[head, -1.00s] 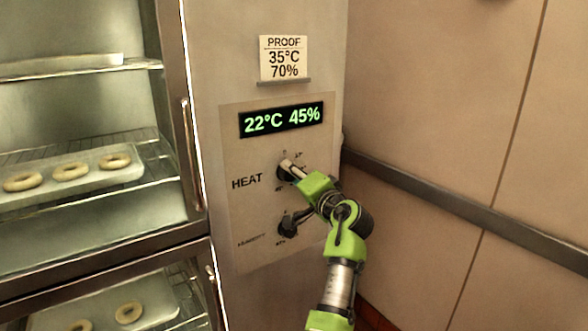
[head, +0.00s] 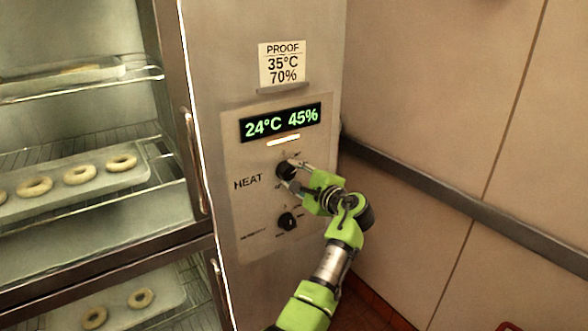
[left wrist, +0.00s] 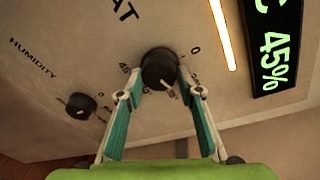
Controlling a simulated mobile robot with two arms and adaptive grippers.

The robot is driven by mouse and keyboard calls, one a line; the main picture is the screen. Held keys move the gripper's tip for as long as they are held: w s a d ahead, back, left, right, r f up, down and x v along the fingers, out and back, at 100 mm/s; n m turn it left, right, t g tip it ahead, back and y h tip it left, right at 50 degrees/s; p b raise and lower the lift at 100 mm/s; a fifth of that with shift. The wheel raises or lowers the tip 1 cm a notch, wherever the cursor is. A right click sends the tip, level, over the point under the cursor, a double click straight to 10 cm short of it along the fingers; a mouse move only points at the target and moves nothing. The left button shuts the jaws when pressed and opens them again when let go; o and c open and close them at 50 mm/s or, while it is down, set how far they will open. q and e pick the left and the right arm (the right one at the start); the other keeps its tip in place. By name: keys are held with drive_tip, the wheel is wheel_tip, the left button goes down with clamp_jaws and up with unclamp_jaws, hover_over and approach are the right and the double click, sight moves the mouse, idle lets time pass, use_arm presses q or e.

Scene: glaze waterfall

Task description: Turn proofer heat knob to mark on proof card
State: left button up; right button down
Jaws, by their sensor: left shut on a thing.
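The heat knob (head: 284,170) is round and black, on the proofer's grey panel beside the word HEAT. My left gripper (head: 293,175) is shut on it. In the left wrist view the fingers of the left gripper (left wrist: 160,86) lie on both sides of the heat knob (left wrist: 157,66); a pale pointer shows at its lower edge, and 0 and 45 are readable around it. The proof card (head: 283,64) above reads 35°C 70%. The display (head: 280,122) reads 24°C 45%. My right gripper is out of view.
The black humidity knob (head: 287,221) sits just below the left gripper; it also shows in the left wrist view (left wrist: 80,105). A lit strip (head: 284,140) is under the display. Trays (head: 120,181) of dough rings are in the cabinet at left. A wall rail (head: 430,196) runs at right.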

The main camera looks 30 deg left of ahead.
use_arm(q)
drive_tip(key=m, duration=0.3)
drive_tip(key=shift+a+r+g, duration=0.1)
drive_tip(key=shift+a+g, duration=0.05)
drive_tip(key=shift+g, duration=0.25)
drive_tip(key=shift+m+y, duration=0.3)
drive_tip(key=shift+m, duration=0.5)
drive_tip(key=shift+r, duration=0.15)
drive_tip(key=o, duration=1.1)
drive_tip(key=shift+a, duration=0.1)
drive_tip(key=shift+a+f, duration=0.1)
drive_tip(key=shift+f, duration=0.15)
drive_tip(key=v, duration=1.2)
drive_tip(key=shift+w, duration=0.1)
